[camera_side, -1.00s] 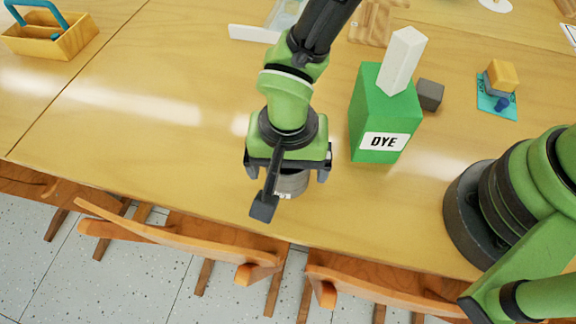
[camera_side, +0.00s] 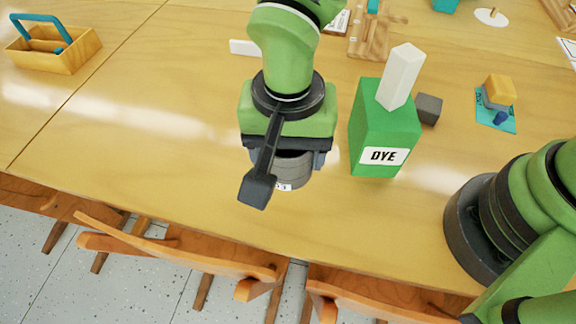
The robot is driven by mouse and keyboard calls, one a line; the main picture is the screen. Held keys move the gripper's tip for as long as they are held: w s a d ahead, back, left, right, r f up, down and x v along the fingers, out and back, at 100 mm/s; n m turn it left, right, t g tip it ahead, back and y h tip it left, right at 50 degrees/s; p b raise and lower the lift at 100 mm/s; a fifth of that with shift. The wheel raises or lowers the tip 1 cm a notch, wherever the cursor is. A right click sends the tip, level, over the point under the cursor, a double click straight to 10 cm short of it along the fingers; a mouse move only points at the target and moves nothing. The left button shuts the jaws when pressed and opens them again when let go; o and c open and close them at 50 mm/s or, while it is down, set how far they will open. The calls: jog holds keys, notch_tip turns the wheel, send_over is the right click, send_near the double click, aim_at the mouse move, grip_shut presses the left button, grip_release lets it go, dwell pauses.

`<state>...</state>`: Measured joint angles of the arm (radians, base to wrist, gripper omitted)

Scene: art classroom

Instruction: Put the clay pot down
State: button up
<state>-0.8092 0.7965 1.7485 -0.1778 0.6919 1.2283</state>
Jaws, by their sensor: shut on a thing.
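The clay pot (camera_side: 294,171) is a small grey round pot with a pale label low on its side. It is partly hidden behind my gripper and a dark bar with a flat black end in front of it. My gripper (camera_side: 287,163) points down and is shut on the pot, with a dark finger on each side of it. The pot looks held above the table (camera_side: 160,170) near its front edge, left of the green dye box. The gap under it is hard to judge from this angle.
The green DYE box (camera_side: 385,128) with a white spout stands close to the right of my gripper. A grey cube (camera_side: 428,108) is behind it. A wooden caddy (camera_side: 72,61) stands far left. Chairs (camera_side: 180,250) line the front edge. The table left of my gripper is clear.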

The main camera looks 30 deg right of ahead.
jog(key=shift+w+d+r, duration=0.1)
jog(key=shift+w+r, duration=0.25)
jog(key=shift+r, duration=0.2)
jog(key=shift+w+d+r, duration=0.1)
jog(key=shift+w+r, duration=0.2)
jog(key=shift+r, duration=0.25)
jog(key=w+d+m, duration=0.7)
jog(key=w+d, duration=0.6)
jog(key=w, duration=0.2)
jog(key=f, duration=0.3)
jog(key=d+f, duration=0.1)
jog(key=shift+w+f, duration=0.3)
jog(key=shift+f, duration=0.1)
jog(key=shift+a+f, duration=0.1)
jog(key=shift+f, duration=2.15)
jog(key=shift+f, duration=0.15)
jog(key=o, duration=1)
